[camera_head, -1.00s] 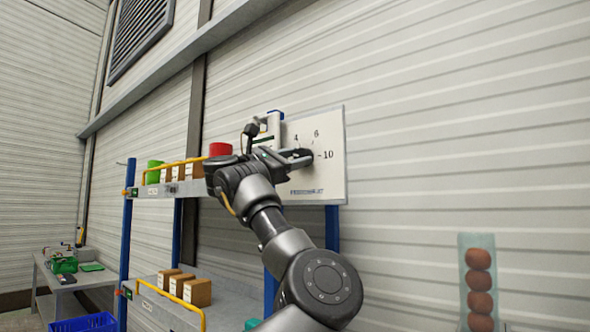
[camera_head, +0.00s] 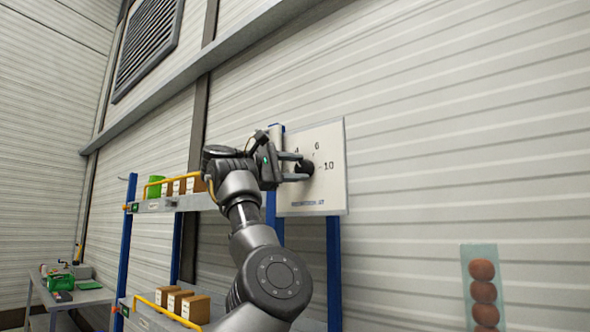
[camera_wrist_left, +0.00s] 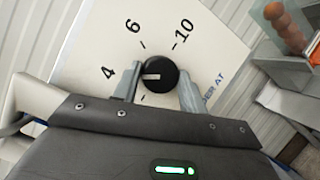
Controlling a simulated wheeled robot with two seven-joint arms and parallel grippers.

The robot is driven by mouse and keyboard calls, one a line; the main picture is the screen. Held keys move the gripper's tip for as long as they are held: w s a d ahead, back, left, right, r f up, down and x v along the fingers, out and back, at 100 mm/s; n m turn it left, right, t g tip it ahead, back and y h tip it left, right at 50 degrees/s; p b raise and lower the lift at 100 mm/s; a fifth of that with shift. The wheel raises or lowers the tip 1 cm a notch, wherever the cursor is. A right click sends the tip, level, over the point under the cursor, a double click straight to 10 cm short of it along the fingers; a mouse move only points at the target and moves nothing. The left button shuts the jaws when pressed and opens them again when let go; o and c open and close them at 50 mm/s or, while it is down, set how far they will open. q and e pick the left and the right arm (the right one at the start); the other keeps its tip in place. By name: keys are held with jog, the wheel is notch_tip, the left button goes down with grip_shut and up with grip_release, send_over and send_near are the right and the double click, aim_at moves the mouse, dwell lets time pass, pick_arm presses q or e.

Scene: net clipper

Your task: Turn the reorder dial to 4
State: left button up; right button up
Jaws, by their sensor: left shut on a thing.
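The reorder dial is a round black knob (camera_head: 308,165) on a white panel (camera_head: 325,198) with the numbers 4, 6 and 10. In the left wrist view the knob (camera_wrist_left: 162,72) has a white pointer line, which points left toward the 4. My left gripper (camera_head: 298,167) is shut on the knob, with one finger on each side, as the left wrist view (camera_wrist_left: 160,80) also shows. The left finger covers part of the panel between the knob and the 4. My right gripper is in neither view.
The panel stands at the right end of a blue-posted shelf rack (camera_head: 130,230) with small cartons (camera_head: 180,186) and a green item (camera_head: 156,186). A tube of brown round things (camera_head: 483,290) is at lower right. A side table (camera_head: 75,298) stands at far left.

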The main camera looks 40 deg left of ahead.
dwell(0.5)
pick_arm(q)
jog(key=o, duration=1)
jog(key=shift+s+a+f, duration=0.1)
jog(key=shift+s+a, duration=0.05)
jog(key=shift+s, duration=0.15)
jog(key=b+v, duration=0.4)
jog(key=v, duration=0.6)
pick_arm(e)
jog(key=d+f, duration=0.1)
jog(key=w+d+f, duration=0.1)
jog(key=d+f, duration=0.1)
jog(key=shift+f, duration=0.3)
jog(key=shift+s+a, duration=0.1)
